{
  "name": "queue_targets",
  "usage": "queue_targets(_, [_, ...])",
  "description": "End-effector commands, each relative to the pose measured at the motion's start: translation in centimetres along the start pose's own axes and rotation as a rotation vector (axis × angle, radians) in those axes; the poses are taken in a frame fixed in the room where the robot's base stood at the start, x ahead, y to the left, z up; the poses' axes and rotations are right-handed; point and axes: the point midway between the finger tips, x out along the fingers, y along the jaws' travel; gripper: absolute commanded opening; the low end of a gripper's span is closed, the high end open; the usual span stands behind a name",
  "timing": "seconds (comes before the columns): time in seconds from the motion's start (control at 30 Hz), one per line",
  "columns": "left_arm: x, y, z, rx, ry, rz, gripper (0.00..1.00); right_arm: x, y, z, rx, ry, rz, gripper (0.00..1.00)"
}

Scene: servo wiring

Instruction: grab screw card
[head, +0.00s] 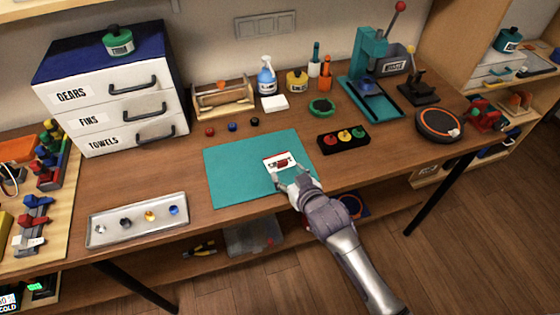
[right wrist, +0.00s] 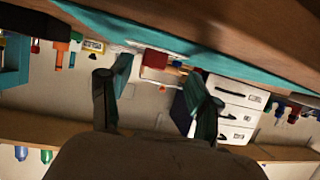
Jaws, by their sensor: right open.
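The screw card (head: 271,159), white with a red patch, lies on the teal mat (head: 230,172) in the middle of the workbench. My right gripper (head: 289,178) is open at the card's near edge, its fingers apart and nothing visibly held between them. In the right wrist view the open fingers of my right gripper (right wrist: 160,88) stand on either side of a red block-like shape, which seems to be part of the card (right wrist: 153,59). That view is tilted and dark, so contact cannot be told. My left gripper is not in view.
A black holder with coloured buttons (head: 343,138) stands right of the mat, and a metal tray (head: 137,223) lies to the left. A drawer cabinet (head: 105,90), wooden toolbox (head: 223,100) and teal press (head: 370,75) stand behind. The mat's left half is clear.

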Motion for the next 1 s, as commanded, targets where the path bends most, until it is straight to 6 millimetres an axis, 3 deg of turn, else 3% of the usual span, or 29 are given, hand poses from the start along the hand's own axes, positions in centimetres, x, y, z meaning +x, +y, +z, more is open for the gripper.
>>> queue_targets(0.17, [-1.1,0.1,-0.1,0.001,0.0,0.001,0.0,2.5,0.6,-1.1,-0.001,0.0,0.001,0.62])
queue_targets(0.3, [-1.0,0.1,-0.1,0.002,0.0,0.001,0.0,4.1,0.6,-0.8,0.0,-0.001,0.0,0.62])
queue_targets(0.63, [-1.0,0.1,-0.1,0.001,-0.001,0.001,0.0,4.6,0.6,-0.8,0.0,0.0,0.0,0.62])
queue_targets(0.93, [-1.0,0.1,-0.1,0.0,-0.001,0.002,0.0,4.6,0.6,-0.7,0.0,0.0,0.0,0.12])
queue_targets(1.0, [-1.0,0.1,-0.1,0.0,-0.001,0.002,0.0,4.6,0.6,-0.8,0.0,0.0,0.0,0.08])
